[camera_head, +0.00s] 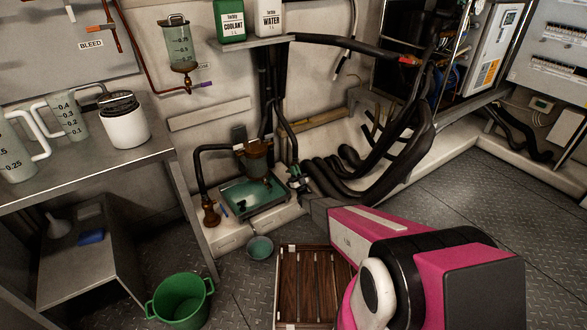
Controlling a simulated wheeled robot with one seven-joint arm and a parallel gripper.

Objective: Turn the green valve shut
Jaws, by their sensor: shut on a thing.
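My pink and black arm reaches in from the lower right towards the foot of the dark pipes by the wall. My gripper (301,186) is small and dark at its end, shut on the green valve (296,175), low beside the vertical black pipes. The jaws and the dark pipes hide most of the valve, so I cannot tell the angle of its handle.
A green tray (252,198) with a brown-capped filter stands just left of my gripper. A small bowl (260,247), a slatted wooden crate (312,285) and a green bucket (180,300) are on the floor. Thick black hoses (350,175) crowd the right side. A bench (80,165) stands left.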

